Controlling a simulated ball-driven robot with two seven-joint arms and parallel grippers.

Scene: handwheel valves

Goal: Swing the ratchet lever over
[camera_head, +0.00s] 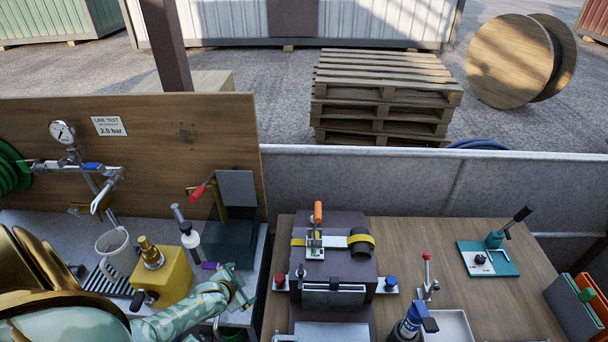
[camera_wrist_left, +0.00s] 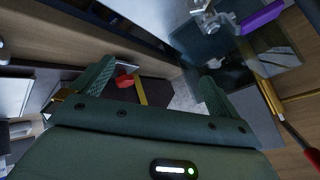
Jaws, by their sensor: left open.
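The ratchet lever (camera_head: 318,213) has an orange grip and stands upright on a metal buckle. A yellow strap (camera_head: 298,241) runs from the buckle over a dark case (camera_head: 338,268) on the wooden bench. My left gripper (camera_head: 241,287) is to the left of the case and nearer, apart from the lever. In the left wrist view its two green fingers (camera_wrist_left: 157,84) are spread with nothing held between them. That view shows a yellow strip and a small red part beyond the fingers; I cannot tell whether they belong to the strap. My right gripper is not in view.
A red-knobbed toggle (camera_head: 427,273) and a teal plate with a black-handled lever (camera_head: 489,258) stand right. The bench between them has bare wood.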

